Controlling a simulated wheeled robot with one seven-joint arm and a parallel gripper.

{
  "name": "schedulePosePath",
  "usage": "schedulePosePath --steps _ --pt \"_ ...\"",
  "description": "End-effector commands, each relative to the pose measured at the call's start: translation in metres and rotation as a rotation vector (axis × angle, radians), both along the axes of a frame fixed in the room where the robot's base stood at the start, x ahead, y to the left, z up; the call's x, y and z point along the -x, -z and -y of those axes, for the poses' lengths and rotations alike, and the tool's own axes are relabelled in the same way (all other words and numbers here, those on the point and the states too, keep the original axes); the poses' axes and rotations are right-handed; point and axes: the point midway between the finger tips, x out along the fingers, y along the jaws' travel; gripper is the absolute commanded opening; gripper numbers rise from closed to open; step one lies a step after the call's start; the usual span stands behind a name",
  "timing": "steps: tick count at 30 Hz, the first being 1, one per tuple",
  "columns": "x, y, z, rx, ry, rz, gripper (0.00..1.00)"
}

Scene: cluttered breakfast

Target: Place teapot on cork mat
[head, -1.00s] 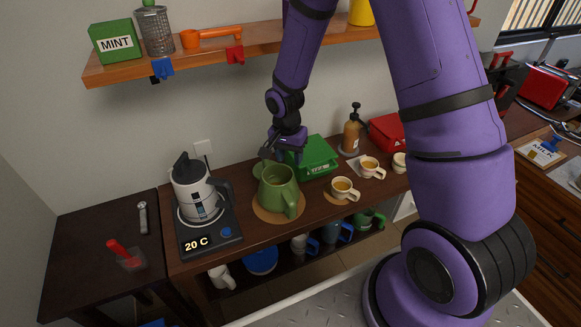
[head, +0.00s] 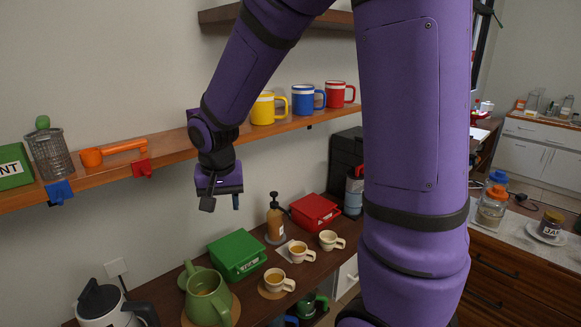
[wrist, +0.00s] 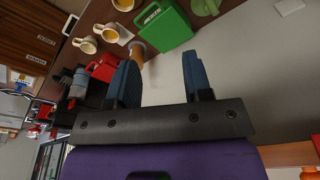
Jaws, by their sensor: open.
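The green teapot (head: 208,304) stands upright on a round cork mat (head: 236,312) at the bottom of the head view. The mat's rim shows to the right of the pot, and the frame cuts off the front of both. A green round piece (head: 186,277), perhaps its lid, shows just behind the pot; a similar green piece (wrist: 205,5) is at the top of the wrist view. My gripper (head: 222,203) is open and empty, high above the counter behind the teapot, just below shelf level. Its two blue fingers (wrist: 161,82) are apart with nothing between them.
A green box (head: 237,254), several cups, a soap dispenser (head: 275,220) and a red box (head: 315,211) crowd the counter. A kettle (head: 106,307) stands left of the teapot. The wall shelf (head: 180,147) with mugs runs close behind my gripper.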

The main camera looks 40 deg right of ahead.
Motion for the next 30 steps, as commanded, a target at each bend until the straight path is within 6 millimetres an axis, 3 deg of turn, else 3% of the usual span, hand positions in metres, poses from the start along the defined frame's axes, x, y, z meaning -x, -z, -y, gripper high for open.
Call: schedulePosePath --steps 1,6,15,24,30 --pt "0.009 -0.017 0.002 0.004 -0.025 0.024 0.46" --pt "0.045 -0.061 0.007 0.018 -0.121 0.074 0.46" --pt "0.118 -0.119 0.014 0.043 -0.295 0.168 0.46" --pt "0.187 -0.148 0.015 0.071 -0.462 0.256 0.46" --pt "0.207 -0.152 0.015 0.081 -0.517 0.28 0.46"
